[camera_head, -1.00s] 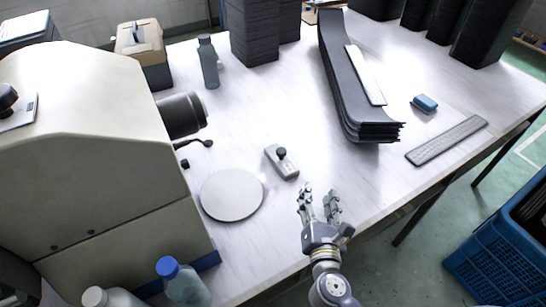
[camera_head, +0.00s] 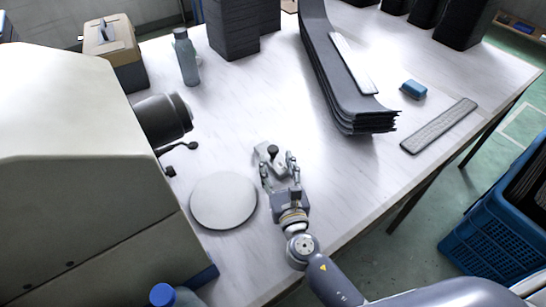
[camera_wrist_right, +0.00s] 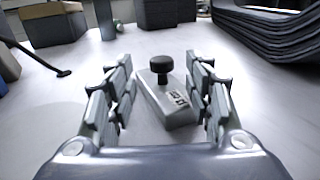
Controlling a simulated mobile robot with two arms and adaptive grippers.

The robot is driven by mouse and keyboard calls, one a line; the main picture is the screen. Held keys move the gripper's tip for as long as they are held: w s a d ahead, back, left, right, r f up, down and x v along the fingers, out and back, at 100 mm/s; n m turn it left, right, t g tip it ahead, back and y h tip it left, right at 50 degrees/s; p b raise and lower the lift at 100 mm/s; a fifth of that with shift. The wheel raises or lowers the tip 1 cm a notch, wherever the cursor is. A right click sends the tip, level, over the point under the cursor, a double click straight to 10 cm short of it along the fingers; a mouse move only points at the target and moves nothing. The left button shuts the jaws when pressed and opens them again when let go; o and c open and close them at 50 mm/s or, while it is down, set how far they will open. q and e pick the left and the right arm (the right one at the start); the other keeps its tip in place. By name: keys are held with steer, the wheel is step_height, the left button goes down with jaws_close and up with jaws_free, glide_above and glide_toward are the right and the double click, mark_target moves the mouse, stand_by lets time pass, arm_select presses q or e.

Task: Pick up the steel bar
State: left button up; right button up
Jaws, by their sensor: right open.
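The steel bar (camera_head: 276,163) is a short grey block with a black knob near its far end. It lies flat on the white table, and the right wrist view shows a small printed label on its top face (camera_wrist_right: 176,103). My right gripper (camera_head: 277,157) is open, with one finger on each side of the bar. The right wrist view shows the bar between the fingers, with a gap on both sides. The fingers partly cover the bar in the head view. My left gripper is out of view.
A round pale disc (camera_head: 223,201) lies just left of my right gripper. A large beige machine (camera_head: 85,190) fills the left. Stacked dark curved panels (camera_head: 345,90), a blue block (camera_head: 413,89) and a flat grey strip (camera_head: 438,126) lie to the right. A bottle (camera_head: 186,58) stands behind.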

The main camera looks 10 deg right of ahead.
mark_target(274, 152)
steer(key=w, duration=0.4)
steer(key=shift+w+d, duration=0.1)
steer(key=shift+w, duration=0.15)
jaws_close()
steer(key=shift+r, duration=0.1)
steer(key=shift+r, duration=0.1)
